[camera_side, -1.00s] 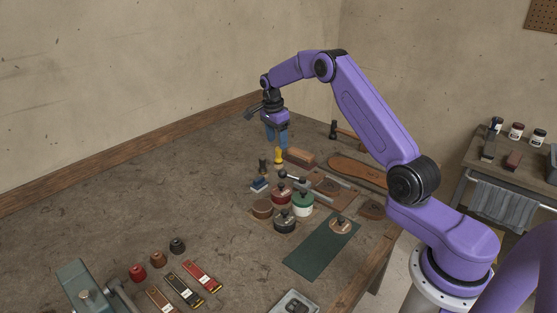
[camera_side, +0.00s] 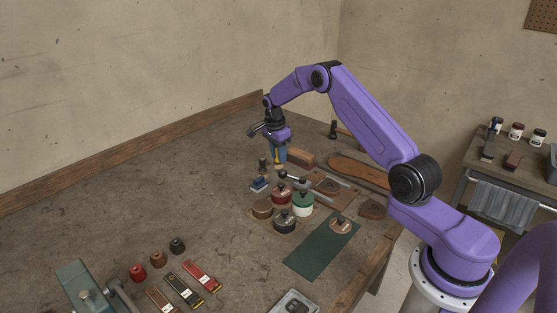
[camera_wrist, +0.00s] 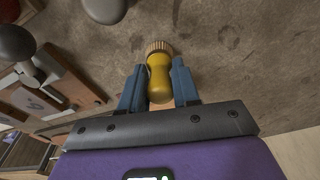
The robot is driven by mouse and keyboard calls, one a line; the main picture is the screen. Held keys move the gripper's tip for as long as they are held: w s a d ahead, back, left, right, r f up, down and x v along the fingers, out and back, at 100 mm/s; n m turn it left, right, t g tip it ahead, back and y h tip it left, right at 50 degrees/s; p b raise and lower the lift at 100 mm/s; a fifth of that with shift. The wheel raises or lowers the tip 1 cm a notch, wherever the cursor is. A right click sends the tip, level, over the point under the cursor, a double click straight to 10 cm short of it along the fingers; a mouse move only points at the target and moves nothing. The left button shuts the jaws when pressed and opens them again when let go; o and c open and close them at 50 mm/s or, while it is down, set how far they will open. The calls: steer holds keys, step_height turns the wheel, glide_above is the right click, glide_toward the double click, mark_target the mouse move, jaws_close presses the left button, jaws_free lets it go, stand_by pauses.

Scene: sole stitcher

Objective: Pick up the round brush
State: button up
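The round brush (camera_wrist: 158,78) has a yellow handle and a ring of tan bristles, seen from above in the wrist view. In the side view only a little of its yellow handle (camera_side: 277,157) shows between my blue fingers. My gripper (camera_wrist: 158,82) is down around the handle, one finger on each side. The fingers look open, with narrow gaps beside the handle near the tips. The brush appears to stand on the workbench (camera_side: 120,215).
A brown block (camera_side: 301,158) lies close to the right of my gripper. A small dark-topped tool (camera_side: 262,165) and a blue-sided block (camera_side: 260,184) are nearby.

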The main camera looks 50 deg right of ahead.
jaws_close()
steer(key=shift+r, duration=0.1)
steer(key=shift+r, duration=0.55)
steer(key=s+a+r, duration=0.4)
steer(key=s+r, duration=0.7)
steer(key=s, duration=0.2)
steer(key=shift+s+r, duration=0.2)
steer(key=shift+r, duration=0.15)
